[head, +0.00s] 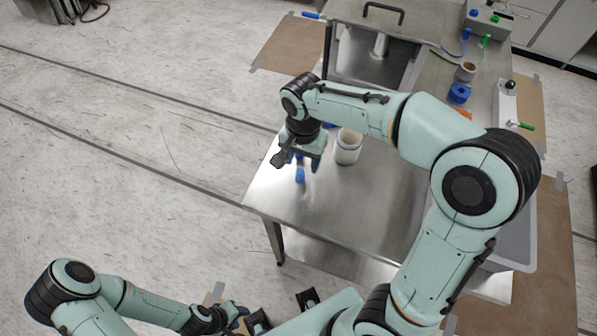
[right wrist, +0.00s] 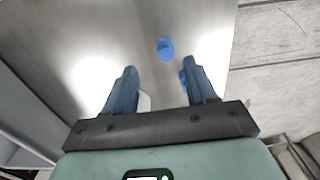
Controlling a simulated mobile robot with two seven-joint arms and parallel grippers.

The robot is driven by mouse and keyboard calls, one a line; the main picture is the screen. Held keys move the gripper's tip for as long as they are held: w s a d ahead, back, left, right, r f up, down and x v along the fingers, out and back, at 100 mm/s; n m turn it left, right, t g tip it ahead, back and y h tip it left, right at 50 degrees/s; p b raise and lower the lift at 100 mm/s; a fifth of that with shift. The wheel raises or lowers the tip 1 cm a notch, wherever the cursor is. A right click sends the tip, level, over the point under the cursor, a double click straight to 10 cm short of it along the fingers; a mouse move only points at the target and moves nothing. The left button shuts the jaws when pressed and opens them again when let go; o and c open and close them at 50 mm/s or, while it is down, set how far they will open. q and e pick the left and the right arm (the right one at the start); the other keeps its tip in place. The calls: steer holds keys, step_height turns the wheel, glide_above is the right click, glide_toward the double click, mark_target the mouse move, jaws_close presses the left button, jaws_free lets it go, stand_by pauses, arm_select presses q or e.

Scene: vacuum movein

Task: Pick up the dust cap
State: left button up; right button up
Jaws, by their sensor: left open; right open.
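A small bright blue piece, which looks like the dust cap (head: 300,176), lies on the steel table below my right gripper. In the right wrist view the blue cap (right wrist: 165,48) sits just beyond the fingertips, between their lines. My right gripper (head: 299,160) is open and empty, pointing down over the table; its two blue-grey fingers (right wrist: 160,68) are spread apart. A second bit of blue (right wrist: 183,80) shows partly hidden behind one finger. My left gripper (head: 243,316) is low at the bottom of the head view, open and away from the table.
A white jar (head: 348,146) stands close right of my right gripper. The steel table (head: 365,205) has bare room in front. Farther back are a sink (head: 365,65), a blue round part (head: 459,93), a small cup (head: 466,72) and a grey-green box (head: 487,24).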

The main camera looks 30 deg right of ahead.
mark_target(300, 172)
steer(key=f, duration=0.8)
steer(key=shift+w+a+f, duration=0.2)
steer(key=shift+w+f, duration=0.05)
steer(key=shift+w, duration=0.1)
jaws_close()
